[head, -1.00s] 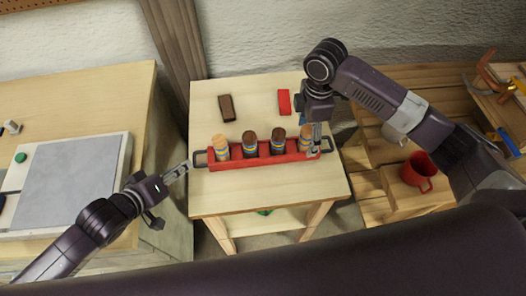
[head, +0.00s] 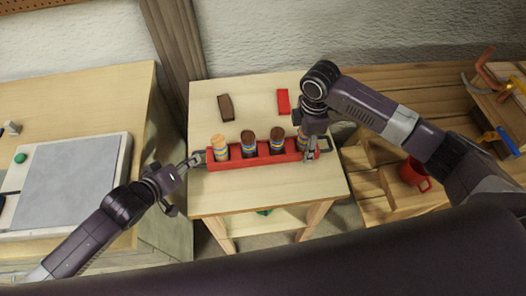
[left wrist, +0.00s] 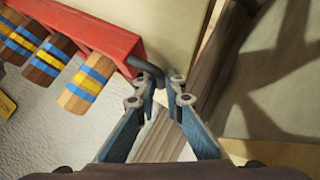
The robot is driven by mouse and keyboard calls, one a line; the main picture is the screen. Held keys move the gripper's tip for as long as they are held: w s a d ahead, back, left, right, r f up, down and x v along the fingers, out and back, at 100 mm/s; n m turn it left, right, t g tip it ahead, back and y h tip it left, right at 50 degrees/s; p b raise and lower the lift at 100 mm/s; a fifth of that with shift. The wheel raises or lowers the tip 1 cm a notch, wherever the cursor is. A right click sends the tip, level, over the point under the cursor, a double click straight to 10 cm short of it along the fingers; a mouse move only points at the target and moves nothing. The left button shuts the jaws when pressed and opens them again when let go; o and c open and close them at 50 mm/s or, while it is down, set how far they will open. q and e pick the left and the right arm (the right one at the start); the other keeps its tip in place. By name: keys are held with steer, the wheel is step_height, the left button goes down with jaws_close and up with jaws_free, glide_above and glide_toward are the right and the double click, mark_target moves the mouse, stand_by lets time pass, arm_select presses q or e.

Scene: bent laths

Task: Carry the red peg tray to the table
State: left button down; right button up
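The red peg tray (head: 232,164) rests on the small light wooden table in the head view. It holds several upright pegs (head: 248,146) with brown or tan tops and blue and yellow bands. A dark handle stands at each end. My left gripper (head: 197,159) is at the tray's left handle. In the left wrist view the dark handle (left wrist: 153,72) lies between the fingertips of my left gripper (left wrist: 160,82), with a gap left between them. My right gripper (head: 311,158) points down at the tray's right end, by the right handle (head: 326,145); its finger gap is unclear.
A brown block (head: 226,107) and a red block (head: 283,102) lie behind the tray. A bench with a grey plate (head: 70,180) stands at left. A wooden bench at right holds a red mug (head: 413,173) and clamps. The small table's front is clear.

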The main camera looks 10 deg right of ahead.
arm_select(q)
steer(key=shift+f, duration=0.1)
arm_select(e)
steer(key=c, duration=0.8)
arm_select(q)
steer(key=shift+r, duration=0.2)
arm_select(e)
steer(key=shift+w+r, duration=0.1)
steer(key=shift+r, duration=0.05)
